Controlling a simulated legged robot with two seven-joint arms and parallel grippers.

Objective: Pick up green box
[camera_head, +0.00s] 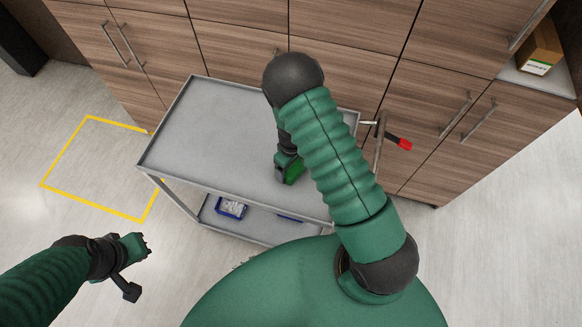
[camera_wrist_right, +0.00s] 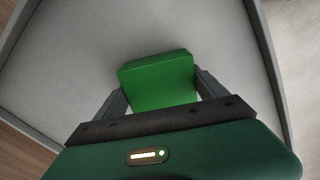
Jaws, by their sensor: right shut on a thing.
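The green box (camera_wrist_right: 158,80) sits between the two fingers of my right gripper (camera_wrist_right: 160,97) in the right wrist view, with grey cart surface behind it. In the head view a small part of the green box (camera_head: 294,172) shows beside my right gripper (camera_head: 287,168), over the cart's top shelf near its front edge; my right arm hides much of this area. The right gripper is shut on the box. I cannot tell whether the box touches the shelf. My left gripper (camera_head: 138,262) is at the lower left over the floor, away from the cart, and its jaw state is unclear.
The grey cart (camera_head: 205,115) has a bare top on the left and a blue bin (camera_head: 231,207) on its lower shelf. A red-handled tool (camera_head: 398,141) is at its right end. Wooden cabinets (camera_head: 350,40) stand behind. A yellow floor outline (camera_head: 62,152) lies at left.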

